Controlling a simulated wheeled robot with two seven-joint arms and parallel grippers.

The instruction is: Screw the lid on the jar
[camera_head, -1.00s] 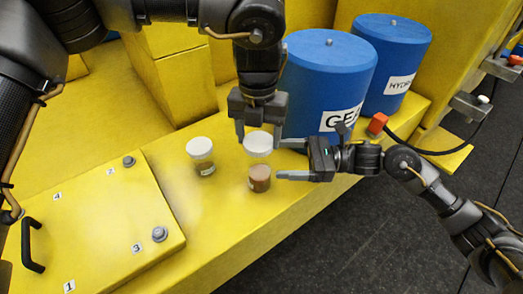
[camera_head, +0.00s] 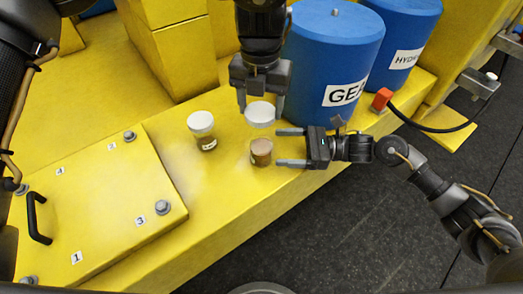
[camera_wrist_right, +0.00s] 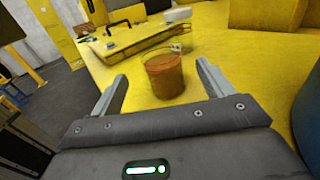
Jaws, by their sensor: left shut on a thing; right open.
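A brown open-topped jar (camera_head: 261,152) stands upright on the yellow ledge. My left gripper (camera_head: 260,105) is shut on a white lid (camera_head: 260,115) and holds it above the jar, with a gap between them. My right gripper (camera_head: 291,147) is open, to the right of the jar, its fingers pointing at it. In the right wrist view, the jar (camera_wrist_right: 166,77) stands ahead, roughly between the open fingertips (camera_wrist_right: 168,88), not gripped.
A second jar (camera_head: 207,143) with a white lid on it stands to the left. A blue drum (camera_head: 325,60) marked "GEA" stands close behind the right gripper, with another blue drum (camera_head: 405,35) beyond. A raised yellow plate (camera_head: 100,205) with a black handle lies left. The front ledge is clear.

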